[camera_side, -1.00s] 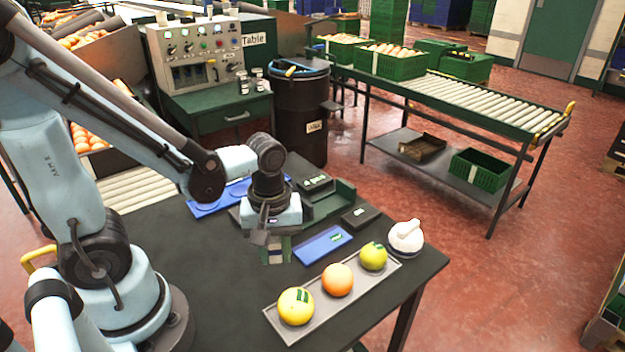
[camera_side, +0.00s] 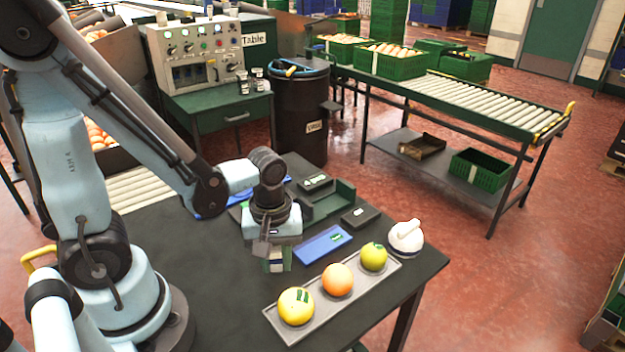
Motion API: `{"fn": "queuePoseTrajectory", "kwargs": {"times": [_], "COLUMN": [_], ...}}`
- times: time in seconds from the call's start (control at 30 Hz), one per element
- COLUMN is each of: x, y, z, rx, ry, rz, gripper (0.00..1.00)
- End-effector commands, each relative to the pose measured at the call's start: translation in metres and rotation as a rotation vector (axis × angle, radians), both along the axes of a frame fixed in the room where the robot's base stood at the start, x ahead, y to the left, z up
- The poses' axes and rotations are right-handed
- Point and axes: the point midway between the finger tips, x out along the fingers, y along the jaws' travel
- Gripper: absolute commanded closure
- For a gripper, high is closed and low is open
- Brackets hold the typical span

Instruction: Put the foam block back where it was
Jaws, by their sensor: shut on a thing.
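My gripper (camera_side: 272,256) is above the dark table, left of the flat blue pad (camera_side: 323,243). It is shut on a small block with green and pale faces, which appears to be the foam block (camera_side: 279,262). The jaws partly hide the block, and I cannot tell whether its underside touches the table. A dark green open holder (camera_side: 343,193) stands behind and to the right of my gripper.
A grey tray (camera_side: 291,335) with a yellow, an orange and a green-yellow fruit lies in front. A white knobbed object (camera_side: 405,239) stands at the right. Dark blocks (camera_side: 360,216) and (camera_side: 316,183) flank the holder. The table's left front is clear.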

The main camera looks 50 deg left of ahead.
Motion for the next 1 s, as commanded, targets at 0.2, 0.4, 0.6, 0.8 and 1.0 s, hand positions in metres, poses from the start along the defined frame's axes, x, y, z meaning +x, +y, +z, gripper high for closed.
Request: {"fn": "queuePoseTrajectory", "kwargs": {"times": [0.2,0.4,0.6,0.8,1.0], "x": [0.0,0.0,0.0,0.001,0.0], "y": [0.0,0.0,0.0,0.0,0.0], "z": [0.0,-0.003,-0.006,-0.009,-0.011], "rx": [0.0,0.0,0.0,0.0,0.0], "ry": [0.0,0.0,0.0,0.0,0.0], "rz": [0.0,0.0,0.0,0.0,0.0], "gripper": [1.0,1.0,1.0,1.0,1.0]}}
